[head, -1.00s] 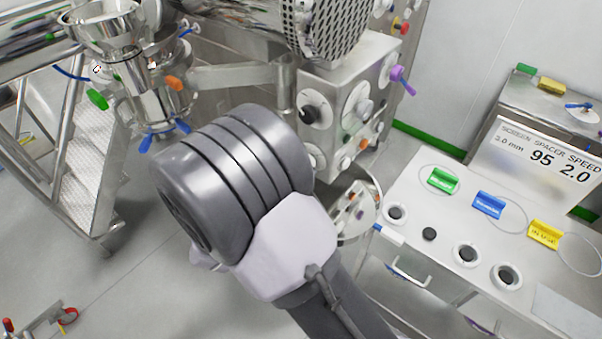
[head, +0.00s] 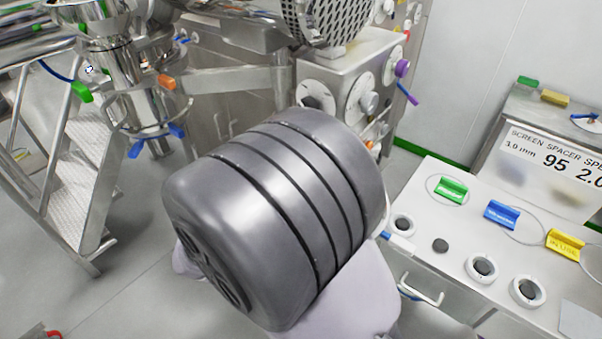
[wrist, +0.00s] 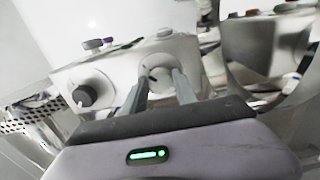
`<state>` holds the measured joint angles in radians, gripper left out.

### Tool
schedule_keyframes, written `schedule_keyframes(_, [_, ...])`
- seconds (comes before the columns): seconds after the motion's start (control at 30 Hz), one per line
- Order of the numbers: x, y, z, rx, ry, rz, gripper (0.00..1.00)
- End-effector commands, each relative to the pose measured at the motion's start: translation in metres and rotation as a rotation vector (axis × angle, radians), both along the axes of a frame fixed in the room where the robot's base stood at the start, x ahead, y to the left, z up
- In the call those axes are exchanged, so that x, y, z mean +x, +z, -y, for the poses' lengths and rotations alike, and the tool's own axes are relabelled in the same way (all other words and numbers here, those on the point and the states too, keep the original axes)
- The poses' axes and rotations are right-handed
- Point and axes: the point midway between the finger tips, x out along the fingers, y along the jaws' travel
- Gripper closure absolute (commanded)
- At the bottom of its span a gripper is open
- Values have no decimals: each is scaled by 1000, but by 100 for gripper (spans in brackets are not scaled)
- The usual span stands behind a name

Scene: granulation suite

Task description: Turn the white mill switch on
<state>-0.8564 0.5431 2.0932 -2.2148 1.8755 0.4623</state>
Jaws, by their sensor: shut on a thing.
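In the wrist view, a white round switch (wrist: 156,72) sits on the face of a pale machine box (wrist: 112,72). My gripper (wrist: 161,82) has its two grey fingers on either side of the switch's knob and is shut on it. The fingertips and the exact contact are blurred. A dark knob (wrist: 88,95) is to the left on the same box. In the head view my arm hides the gripper and the lower part of the steel box (head: 340,65).
In the head view, a purple lever (head: 403,69) and a grey knob (head: 369,102) stick out from the box. A bench (head: 452,225) with green, blue and yellow tagged items stands at right. A steel mill vessel (head: 137,85) and steps are at left.

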Motion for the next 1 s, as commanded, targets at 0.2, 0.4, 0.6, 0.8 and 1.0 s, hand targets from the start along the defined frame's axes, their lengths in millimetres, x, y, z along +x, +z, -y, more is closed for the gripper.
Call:
schedule_keyframes(0.2, [0,-1,0,16,-1,12,100])
schedule_keyframes(0.4, [0,-1,0,17,-1,12,100])
schedule_keyframes(0.6, [0,-1,0,16,-1,12,54])
schedule_keyframes(0.8, [0,0,0,16,-1,12,44])
schedule_keyframes(1.0, [-2,0,-2,16,1,12,44])
